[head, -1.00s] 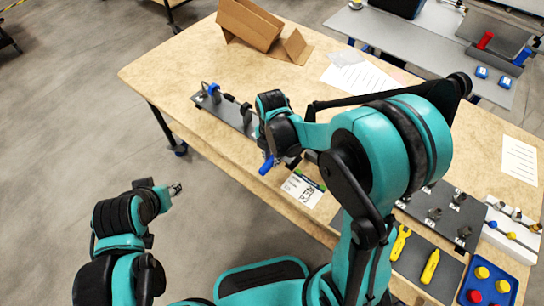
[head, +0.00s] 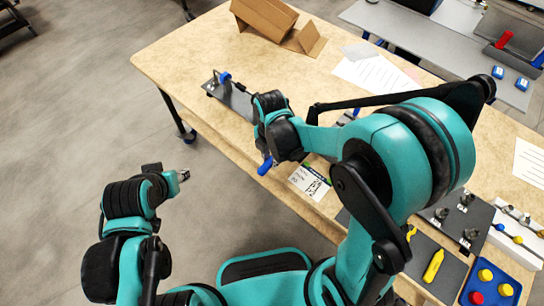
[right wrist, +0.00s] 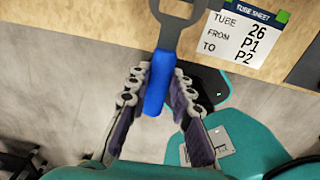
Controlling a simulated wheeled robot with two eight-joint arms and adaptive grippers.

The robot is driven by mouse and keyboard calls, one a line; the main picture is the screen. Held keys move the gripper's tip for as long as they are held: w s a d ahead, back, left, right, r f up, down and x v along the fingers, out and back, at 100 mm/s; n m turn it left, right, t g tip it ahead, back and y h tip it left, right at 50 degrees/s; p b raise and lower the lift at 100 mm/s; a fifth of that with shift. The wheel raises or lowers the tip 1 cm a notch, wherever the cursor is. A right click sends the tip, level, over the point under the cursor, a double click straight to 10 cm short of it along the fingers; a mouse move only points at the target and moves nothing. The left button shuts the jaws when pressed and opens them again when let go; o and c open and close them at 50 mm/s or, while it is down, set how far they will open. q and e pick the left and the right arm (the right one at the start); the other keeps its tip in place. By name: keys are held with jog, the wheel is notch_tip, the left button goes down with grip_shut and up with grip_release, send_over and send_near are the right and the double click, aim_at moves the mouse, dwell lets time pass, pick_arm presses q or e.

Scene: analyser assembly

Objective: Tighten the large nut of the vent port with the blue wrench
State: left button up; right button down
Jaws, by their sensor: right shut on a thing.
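The blue wrench has a blue handle (right wrist: 158,88) and a grey open-ended head (right wrist: 184,14), which is cut off at the top of the right wrist view. My right gripper (right wrist: 157,78) is shut on the handle. In the head view the blue handle (head: 264,167) sticks out below the right gripper (head: 268,155), above the table's front edge; my arm hides the wrench head. A grey plate (head: 238,101) with a blue-ended fitting (head: 225,77) lies beyond it, partly hidden by the gripper. I cannot tell which fitting is the vent port. My left gripper (head: 183,175) is off the table, apparently empty.
A printed card (head: 310,181) lies at the front edge near the wrench. A cardboard box (head: 264,20) and paper sheets (head: 376,75) lie farther back. At the right are a dark fitting panel (head: 444,227), a yellow tool (head: 433,265) and a blue tray (head: 476,298).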

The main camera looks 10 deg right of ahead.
aim_at(265, 166)
jog(key=shift+s+a+r+p, duration=0.7)
jog(key=shift+s+a+r, duration=0.15)
jog(key=shift+a+r, duration=0.2)
notch_tip(265, 166, up, 7)
jog(key=p, duration=0.5)
jog(key=shift+f, duration=0.15)
